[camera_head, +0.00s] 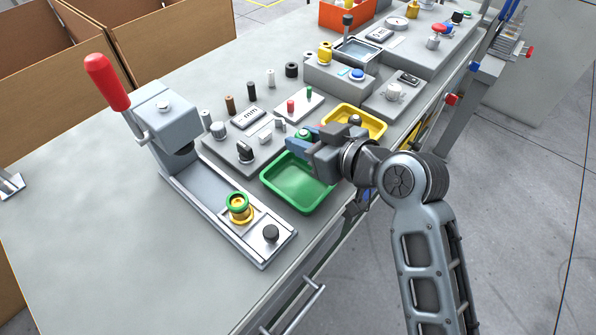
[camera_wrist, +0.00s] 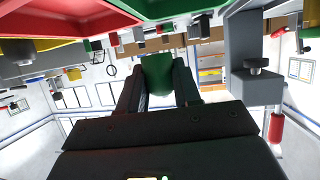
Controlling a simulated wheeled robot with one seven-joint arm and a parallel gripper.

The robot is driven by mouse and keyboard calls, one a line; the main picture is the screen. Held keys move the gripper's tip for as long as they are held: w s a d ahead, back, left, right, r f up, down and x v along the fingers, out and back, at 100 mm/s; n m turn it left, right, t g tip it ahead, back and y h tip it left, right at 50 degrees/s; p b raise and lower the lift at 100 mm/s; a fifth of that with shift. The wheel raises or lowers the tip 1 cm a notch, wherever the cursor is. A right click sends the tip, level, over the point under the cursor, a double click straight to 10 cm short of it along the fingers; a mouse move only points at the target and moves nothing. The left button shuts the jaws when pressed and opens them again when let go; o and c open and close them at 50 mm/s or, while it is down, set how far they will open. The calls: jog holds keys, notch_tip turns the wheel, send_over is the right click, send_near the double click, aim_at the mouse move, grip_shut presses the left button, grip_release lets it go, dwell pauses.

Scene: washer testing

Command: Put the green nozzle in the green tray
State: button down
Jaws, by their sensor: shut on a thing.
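The green nozzle (camera_head: 303,134) shows as a small green part at the tips of my gripper (camera_head: 308,142). In the wrist view it is a green block (camera_wrist: 158,68) between the two dark fingers, and my gripper (camera_wrist: 158,85) is shut on it. The green tray (camera_head: 298,188) lies on the bench near its front edge and looks empty where I see it. My gripper and the nozzle are at the tray's far right side in the head view, seemingly above it. The gripper body hides part of the nozzle and the tray's right rim; the exact height is unclear.
A yellow tray (camera_head: 367,123) sits just behind my gripper. A press with a red handle (camera_head: 107,82) stands left, with a green-ringed yellow part (camera_head: 238,206) on its base. A grey block with a display (camera_head: 246,118) and small pegs lie behind the green tray. The bench's front left is clear.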

aim_at(299, 186)
jog(key=s+f, duration=0.1)
jog(key=s+a+f, duration=0.1)
jog(key=s, duration=0.1)
jog(key=shift+s+f, duration=0.15)
jog(key=shift+f, duration=1.9)
jog(key=shift+f, duration=0.2)
jog(key=c, duration=1)
grip_release()
jog(key=shift+r, duration=0.1)
jog(key=shift+r, duration=0.2)
jog(key=v, duration=1.1)
jog(key=shift+s+d, duration=0.25)
jog(key=shift+s, duration=0.1)
